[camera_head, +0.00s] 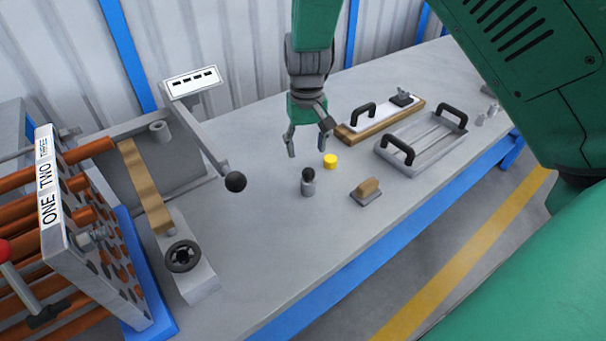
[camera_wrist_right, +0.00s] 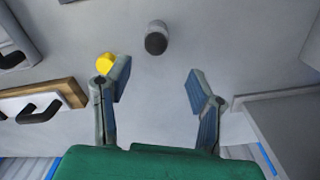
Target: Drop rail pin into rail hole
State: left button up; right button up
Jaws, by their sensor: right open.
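My right gripper (camera_head: 309,143) is open and empty above the table, behind the small upright grey piece with a black round top (camera_head: 308,182). This piece may be the rail pin; I cannot tell for sure. In the right wrist view the same piece (camera_wrist_right: 156,40) stands beyond the gap between the open fingers (camera_wrist_right: 157,85), not touching them. A yellow cylinder (camera_head: 330,161) stands just right of the gripper and shows beside one finger in the wrist view (camera_wrist_right: 107,63). I cannot make out the rail hole. My left gripper is not in view.
A rack of orange tubes (camera_head: 75,225) with a ONE TWO THREE plate and a lever with a black ball (camera_head: 235,182) stand at the left. A wooden-topped block (camera_head: 367,190), a handled board (camera_head: 380,120) and a handled grey tray (camera_head: 425,140) lie right. The front middle table is clear.

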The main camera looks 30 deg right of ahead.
aim_at(308, 169)
notch_tip(308, 169, down, 3)
jog(key=shift+w+d+r, duration=0.1)
jog(key=shift+d, duration=0.05)
jog(key=shift+d+f, duration=0.4)
jog(key=shift+f, duration=0.15)
jog(key=f, duration=0.3)
jog(key=shift+s+f, duration=0.25)
jog(key=shift+f, duration=0.15)
jog(key=shift+a+f, duration=0.2)
jog(key=shift+f, duration=0.15)
jog(key=shift+w+a, duration=0.1)
jog(key=shift+a, duration=0.15)
jog(key=shift+d, duration=0.1)
grip_shut()
jog(key=shift+d, duration=0.2)
